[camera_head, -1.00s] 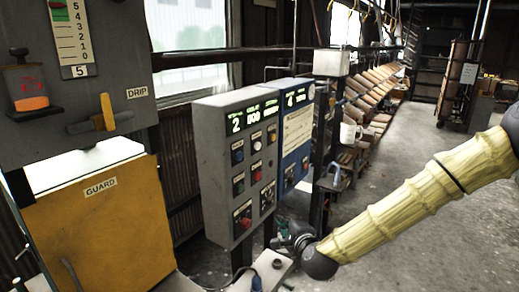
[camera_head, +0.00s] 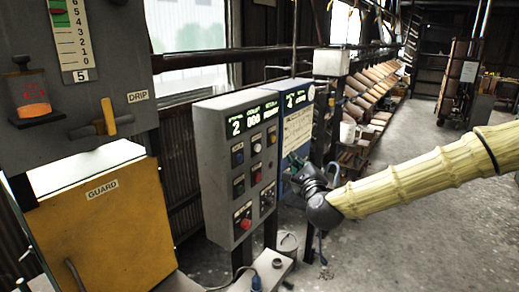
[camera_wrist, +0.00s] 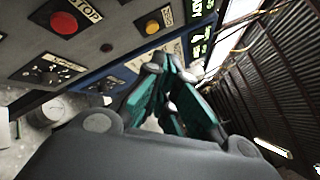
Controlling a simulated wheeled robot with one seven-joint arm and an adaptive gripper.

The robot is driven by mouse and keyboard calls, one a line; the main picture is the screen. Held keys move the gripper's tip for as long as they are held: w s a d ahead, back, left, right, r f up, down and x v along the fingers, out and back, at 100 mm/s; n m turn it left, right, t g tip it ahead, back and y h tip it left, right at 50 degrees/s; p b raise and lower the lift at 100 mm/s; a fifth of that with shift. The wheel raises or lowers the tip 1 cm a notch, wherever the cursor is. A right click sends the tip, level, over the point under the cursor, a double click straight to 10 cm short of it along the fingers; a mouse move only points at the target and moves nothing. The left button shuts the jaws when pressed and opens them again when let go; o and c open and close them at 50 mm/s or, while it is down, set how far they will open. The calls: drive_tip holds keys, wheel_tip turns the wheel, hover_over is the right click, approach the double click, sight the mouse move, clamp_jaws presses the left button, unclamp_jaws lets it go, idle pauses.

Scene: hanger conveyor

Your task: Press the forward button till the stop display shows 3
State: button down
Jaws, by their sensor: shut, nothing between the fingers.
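The grey control box (camera_head: 224,205) stands left of centre in the head view. Its green-lit display (camera_head: 236,126) reads 2 at its left end; the other characters are blurred. Below are several buttons and knobs, with labels too small to read there, so I cannot tell which is forward. My gripper (camera_head: 298,166) is shut and empty, just right of the grey box and in front of the blue box (camera_head: 297,132). In the wrist view, my shut fingers (camera_wrist: 168,65) point at the panels. A red button (camera_wrist: 65,22) marked STOP and a yellow button (camera_wrist: 152,26) show there.
The yellow guard (camera_head: 105,225) and the grey drip panel (camera_head: 110,65) stand at the left. A grey plinth (camera_head: 270,268) is below the box. A racked line (camera_head: 375,95) runs back behind the blue box. Open floor (camera_head: 420,240) lies to the right.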

sight(258, 148)
drive_tip(key=shift+a, duration=0.1)
drive_tip(key=w+a, duration=0.5)
drive_tip(key=a, duration=0.2)
idle(0.4)
drive_tip(key=shift+w, duration=0.1)
drive_tip(key=shift+w+a+f, duration=0.1)
idle(1.3)
drive_tip(key=shift+w+a+b, duration=0.2)
drive_tip(key=shift+a+b, duration=0.05)
drive_tip(key=shift+b, duration=0.05)
